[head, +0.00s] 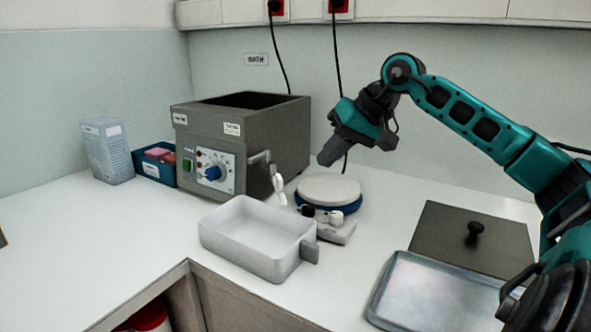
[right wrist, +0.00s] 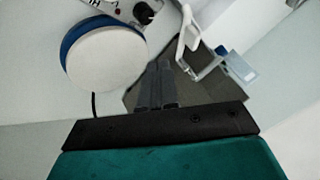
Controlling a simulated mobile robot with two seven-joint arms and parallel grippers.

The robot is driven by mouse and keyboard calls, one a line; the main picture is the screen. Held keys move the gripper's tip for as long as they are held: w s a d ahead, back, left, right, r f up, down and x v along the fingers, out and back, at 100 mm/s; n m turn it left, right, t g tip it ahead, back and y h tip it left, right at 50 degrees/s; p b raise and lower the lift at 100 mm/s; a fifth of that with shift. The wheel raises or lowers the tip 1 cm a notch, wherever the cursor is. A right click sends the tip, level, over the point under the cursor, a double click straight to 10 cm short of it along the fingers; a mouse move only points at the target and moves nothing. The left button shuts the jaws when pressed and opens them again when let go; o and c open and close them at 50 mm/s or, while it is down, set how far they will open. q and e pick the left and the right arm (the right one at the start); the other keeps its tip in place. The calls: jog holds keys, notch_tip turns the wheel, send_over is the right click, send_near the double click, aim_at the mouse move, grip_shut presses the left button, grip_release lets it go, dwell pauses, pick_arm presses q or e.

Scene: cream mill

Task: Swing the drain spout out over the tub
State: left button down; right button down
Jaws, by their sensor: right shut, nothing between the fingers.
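The drain spout (head: 279,190) is a short white piece at the front right of the grey bath (head: 284,137), below a grey lever-like part. Its lower end appears near the tub's back rim; whether it is over the tub is unclear. The pale grey tub (head: 258,262) stands on the counter in front of the bath, with a side handle. My right gripper (head: 326,160) is shut and empty, above and right of the spout and apart from it. In the right wrist view its fingers (right wrist: 160,82) are together, and the white spout (right wrist: 187,38) shows ahead. My left gripper is not visible.
A round white-topped device with a blue rim (head: 329,188) stands right of the spout. A dark lid with a knob (head: 450,240) and a metal tray (head: 440,295) lie at front right. A blue box (head: 155,170) and a clear container (head: 107,150) stand left.

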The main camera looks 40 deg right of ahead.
aim_at(278, 183)
jog(key=p+x, duration=0.4)
jog(key=x, duration=0.1)
jog(key=shift+w+a+r, duration=0.1)
jog(key=shift+a+r, duration=0.05)
jog(key=shift+r, duration=0.05)
jog(key=shift+w+a+p, duration=0.3)
jog(key=shift+a+p, duration=0.05)
jog(key=shift+a, duration=0.15)
jog(key=shift+w+a+p, duration=0.25)
jog(key=shift+a+p, duration=0.1)
jog(key=shift+a, duration=0.2)
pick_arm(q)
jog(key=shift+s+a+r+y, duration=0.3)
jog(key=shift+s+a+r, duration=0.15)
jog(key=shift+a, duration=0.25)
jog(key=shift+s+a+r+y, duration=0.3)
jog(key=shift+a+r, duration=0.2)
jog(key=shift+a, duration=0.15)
pick_arm(e)
jog(key=shift+w+a+f, duration=0.2)
jog(key=shift+w+a, duration=0.05)
jog(key=shift+a, duration=0.35)
